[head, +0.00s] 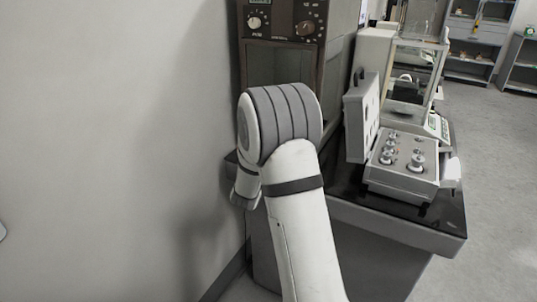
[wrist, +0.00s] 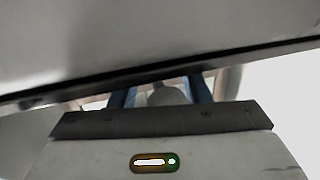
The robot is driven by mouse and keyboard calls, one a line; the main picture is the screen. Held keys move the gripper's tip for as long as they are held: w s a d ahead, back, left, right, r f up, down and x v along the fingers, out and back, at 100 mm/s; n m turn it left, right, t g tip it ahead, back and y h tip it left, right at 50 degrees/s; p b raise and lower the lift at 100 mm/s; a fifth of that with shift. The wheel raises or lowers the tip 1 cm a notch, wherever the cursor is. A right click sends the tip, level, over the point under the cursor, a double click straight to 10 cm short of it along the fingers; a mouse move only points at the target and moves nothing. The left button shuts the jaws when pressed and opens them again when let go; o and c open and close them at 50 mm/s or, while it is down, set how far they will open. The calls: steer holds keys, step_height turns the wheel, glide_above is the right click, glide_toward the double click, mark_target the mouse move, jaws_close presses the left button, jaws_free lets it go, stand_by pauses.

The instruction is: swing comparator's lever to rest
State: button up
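A dark cabinet-like instrument (head: 283,22) with two knobs stands against the wall in the head view. A glass-sided balance (head: 415,75) stands farther right on the dark table. I cannot tell which one is the comparator, and no lever can be made out. My arm bends in front of the dark instrument, and my gripper is hidden behind it in the head view. In the wrist view my gripper (wrist: 162,92) shows two blue-edged fingers apart. A blurred grey rounded shape shows between them, with no clear contact. A large grey surface with a dark edge hides the fingertips' surroundings.
An open case of metal weights (head: 402,185) lies on the dark tabletop (head: 440,215), its lid (head: 361,118) upright on the left. A plain wall (head: 100,130) is close on the left. Open floor (head: 500,190) lies right, with shelves (head: 475,50) behind.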

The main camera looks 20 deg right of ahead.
steer(key=shift+o, duration=0.3)
steer(key=shift+f, duration=0.1)
steer(key=v, duration=0.8)
